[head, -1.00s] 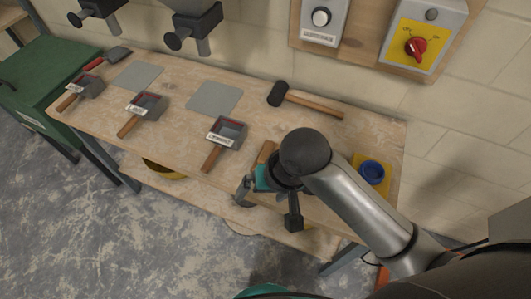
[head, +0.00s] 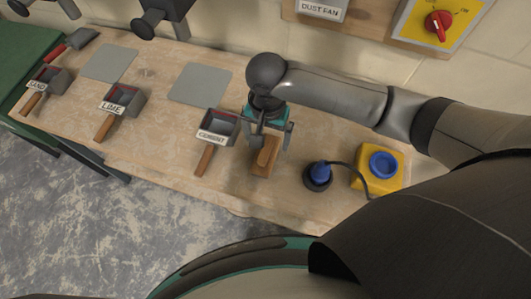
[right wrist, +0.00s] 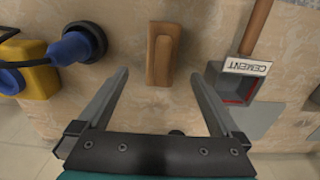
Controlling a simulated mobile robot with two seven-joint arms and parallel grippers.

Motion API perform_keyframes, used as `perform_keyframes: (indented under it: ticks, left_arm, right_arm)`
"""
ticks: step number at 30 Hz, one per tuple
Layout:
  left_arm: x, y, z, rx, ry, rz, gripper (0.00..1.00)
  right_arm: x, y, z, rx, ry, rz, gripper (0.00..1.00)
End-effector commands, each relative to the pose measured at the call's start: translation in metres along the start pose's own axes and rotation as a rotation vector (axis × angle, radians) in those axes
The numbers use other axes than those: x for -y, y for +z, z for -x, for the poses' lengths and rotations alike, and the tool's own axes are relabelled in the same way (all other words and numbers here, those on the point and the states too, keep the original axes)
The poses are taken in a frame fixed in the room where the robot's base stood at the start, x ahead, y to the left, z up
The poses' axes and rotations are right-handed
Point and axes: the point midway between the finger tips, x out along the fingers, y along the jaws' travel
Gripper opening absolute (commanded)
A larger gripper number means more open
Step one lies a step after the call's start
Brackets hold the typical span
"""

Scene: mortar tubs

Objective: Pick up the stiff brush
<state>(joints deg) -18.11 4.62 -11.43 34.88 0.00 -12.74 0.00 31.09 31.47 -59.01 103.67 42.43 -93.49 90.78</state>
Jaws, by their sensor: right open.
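A brown wooden block with a raised rounded grip (head: 264,161) lies on the workbench (head: 150,152). It looks like the stiff brush, though no bristles show. It also shows in the right wrist view (right wrist: 163,55), upper middle. My right gripper (head: 270,150) is open and empty above the block, its fingers pointing down. In the right wrist view its fingers (right wrist: 160,76) spread to either side of the block, apart from it. My left gripper is not in view.
Right of the block stands a blue plug on a black round base (head: 318,175), its cord running to the right. Beyond is a yellow box with a blue socket (head: 380,166). To the left lies the CEMENT scoop (head: 213,132). Bare bench lies in front.

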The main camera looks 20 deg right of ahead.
Motion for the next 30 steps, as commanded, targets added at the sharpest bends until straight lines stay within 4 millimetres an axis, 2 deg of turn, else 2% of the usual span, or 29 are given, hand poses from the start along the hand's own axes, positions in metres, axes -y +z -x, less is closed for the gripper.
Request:
perform_keyframes:
  ticks: [1,3,12,19,28,30]
  left_arm:
    - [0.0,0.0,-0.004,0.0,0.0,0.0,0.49]
    - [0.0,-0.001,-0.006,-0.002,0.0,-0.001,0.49]
    - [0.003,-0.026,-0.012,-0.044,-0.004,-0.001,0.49]
    - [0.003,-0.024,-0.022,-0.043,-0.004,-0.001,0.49]
    - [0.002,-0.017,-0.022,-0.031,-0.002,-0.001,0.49]
    - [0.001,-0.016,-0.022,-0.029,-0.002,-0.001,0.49]
  right_arm:
    - [0.0,0.0,-0.012,0.001,0.002,-0.001,1.0]
    - [0.0,0.0,-0.022,0.0,0.0,0.0,1.0]
    - [0.001,-0.001,-0.045,-0.001,-0.001,0.002,1.0]
    - [0.003,-0.002,-0.079,-0.001,-0.001,0.003,1.0]
    - [0.003,-0.002,-0.084,-0.002,-0.003,0.003,1.0]
    - [0.003,-0.002,-0.084,-0.002,-0.002,0.003,0.94]
